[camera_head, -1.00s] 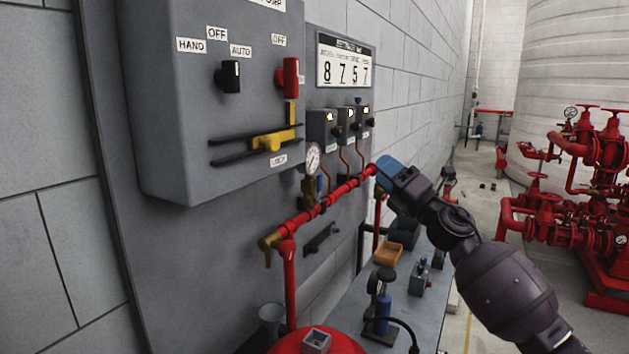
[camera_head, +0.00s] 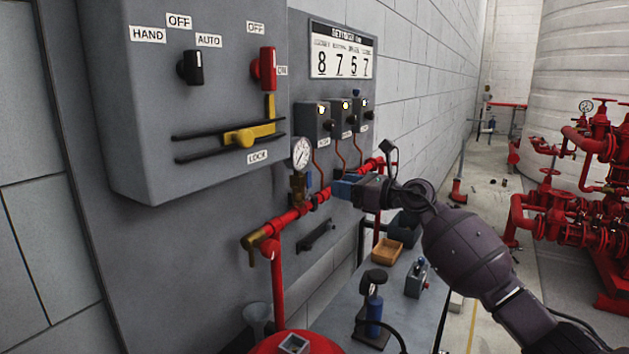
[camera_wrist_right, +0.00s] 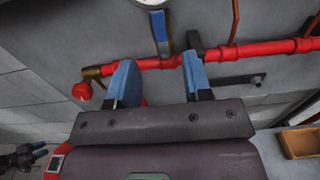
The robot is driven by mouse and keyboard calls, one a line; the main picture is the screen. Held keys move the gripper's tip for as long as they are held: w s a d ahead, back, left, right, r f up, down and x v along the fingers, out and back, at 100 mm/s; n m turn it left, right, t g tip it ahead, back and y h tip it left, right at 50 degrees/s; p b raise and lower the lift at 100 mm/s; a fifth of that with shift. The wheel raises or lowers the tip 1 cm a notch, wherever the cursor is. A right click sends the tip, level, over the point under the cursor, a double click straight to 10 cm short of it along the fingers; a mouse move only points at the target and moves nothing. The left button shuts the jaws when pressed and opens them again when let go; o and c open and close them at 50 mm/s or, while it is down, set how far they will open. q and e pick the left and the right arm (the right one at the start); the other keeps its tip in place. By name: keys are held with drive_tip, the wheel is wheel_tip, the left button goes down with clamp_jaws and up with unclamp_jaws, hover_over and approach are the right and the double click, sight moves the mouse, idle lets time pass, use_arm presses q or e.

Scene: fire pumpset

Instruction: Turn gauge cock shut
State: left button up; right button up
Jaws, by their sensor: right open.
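The gauge cock (camera_head: 298,187) is a brass fitting under a round white gauge (camera_head: 301,153), on a red pipe along the wall. My right gripper (camera_head: 347,187) is open and empty, to the right of the cock and apart from the lever. Its two blue fingers (camera_wrist_right: 158,75) point toward the red pipe. What appears to be my left gripper (camera_wrist_right: 38,153) is small at the lower left of the wrist view.
A grey control box (camera_head: 215,80) with knobs and a yellow handle juts out at upper left. A brass end valve (camera_head: 254,241) is on the pipe's left end. A bench (camera_head: 347,286) below holds an orange tray (camera_head: 387,251) and small devices. Red pumps stand at right.

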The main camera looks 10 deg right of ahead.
sight(310, 178)
drive_tip(key=x, duration=0.8)
drive_tip(key=shift+b, duration=0.3)
clamp_jaws()
